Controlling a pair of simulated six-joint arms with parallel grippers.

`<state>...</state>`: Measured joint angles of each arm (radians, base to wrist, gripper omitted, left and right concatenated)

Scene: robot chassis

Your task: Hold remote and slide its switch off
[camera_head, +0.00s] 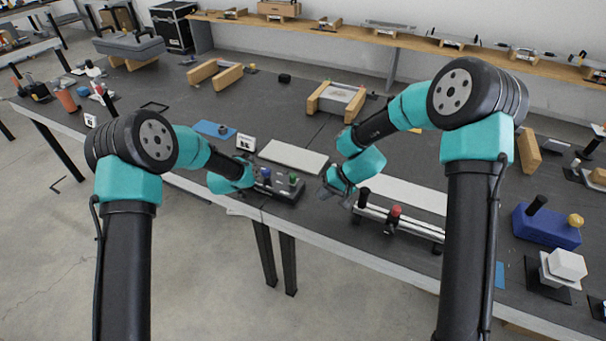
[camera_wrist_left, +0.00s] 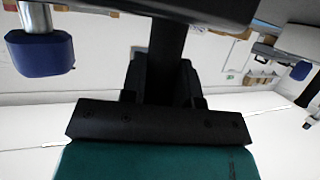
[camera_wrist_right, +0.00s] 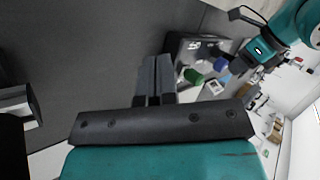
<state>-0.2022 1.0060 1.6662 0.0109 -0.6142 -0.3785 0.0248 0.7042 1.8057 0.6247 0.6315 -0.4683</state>
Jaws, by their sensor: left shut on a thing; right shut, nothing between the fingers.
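The remote (camera_head: 289,190) is a dark box with a blue knob (camera_head: 266,173) and a green knob (camera_head: 293,179), near the table's front edge. My left gripper (camera_head: 256,184) is shut on its left end. In the left wrist view the remote's dark body (camera_wrist_left: 210,9) crosses the top and the blue knob (camera_wrist_left: 40,52) hangs at left. My right gripper (camera_head: 326,191) is shut and empty, just right of the remote. In the right wrist view its closed fingers (camera_wrist_right: 154,78) point at the remote, with the green knob (camera_wrist_right: 193,77) close by. The switch position cannot be made out.
A white panel (camera_head: 293,157) lies behind the remote. A rail device with a red knob (camera_head: 395,212) stands to the right of my right gripper, and a blue box (camera_head: 547,226) farther right. A small white sign (camera_head: 245,142) stands at back left.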

